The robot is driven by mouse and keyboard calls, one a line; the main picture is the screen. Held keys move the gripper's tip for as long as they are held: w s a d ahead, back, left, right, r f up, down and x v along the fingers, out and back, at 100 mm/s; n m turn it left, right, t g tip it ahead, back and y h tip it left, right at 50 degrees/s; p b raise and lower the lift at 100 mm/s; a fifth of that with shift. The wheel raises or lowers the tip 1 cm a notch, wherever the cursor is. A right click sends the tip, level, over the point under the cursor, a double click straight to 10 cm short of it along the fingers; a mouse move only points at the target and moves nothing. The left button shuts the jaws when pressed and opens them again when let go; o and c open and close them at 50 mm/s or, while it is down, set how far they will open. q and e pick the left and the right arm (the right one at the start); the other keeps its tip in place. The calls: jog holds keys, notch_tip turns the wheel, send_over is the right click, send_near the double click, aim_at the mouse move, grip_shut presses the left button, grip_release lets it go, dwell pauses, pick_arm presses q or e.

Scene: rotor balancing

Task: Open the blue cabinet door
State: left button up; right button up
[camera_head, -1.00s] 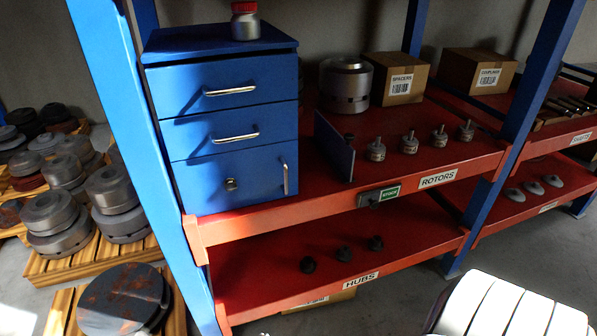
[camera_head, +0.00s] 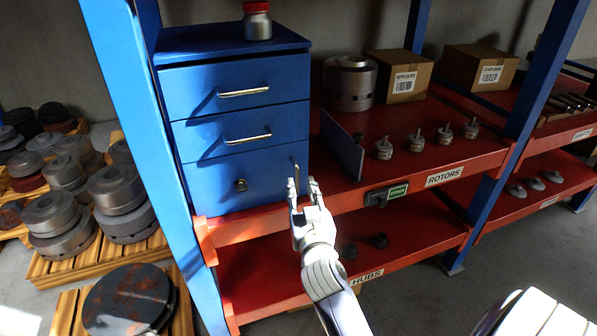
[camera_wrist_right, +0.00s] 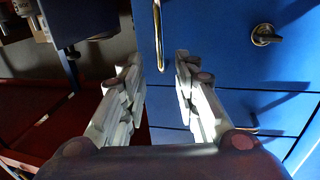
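The blue cabinet (camera_head: 240,75) stands on the red shelf, with two drawers above a door (camera_head: 225,190). The door looks shut, flush with the front. Its upright metal handle (camera_head: 297,172) is near its right edge, and a round lock (camera_head: 240,185) sits left of the handle. My right gripper (camera_head: 304,186) is open and empty in front of the handle. In the right wrist view the handle (camera_wrist_right: 158,35) lies beyond the open fingertips (camera_wrist_right: 160,72), in line with the gap between them. No contact is visible. My left gripper is not in view.
A red-capped jar (camera_head: 257,20) stands on the cabinet. A dark upright plate (camera_head: 341,147), a metal cylinder (camera_head: 348,82) and several small rotors (camera_head: 416,141) are to the right. A blue post (camera_head: 140,120) stands left of the cabinet.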

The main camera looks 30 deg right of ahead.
aim_at(297, 175)
jog(key=p+x, duration=0.1)
jog(key=x, duration=0.6)
jog(key=shift+w+d, duration=0.1)
jog(key=shift+w, duration=0.1)
jog(key=shift+c, duration=0.4)
grip_shut()
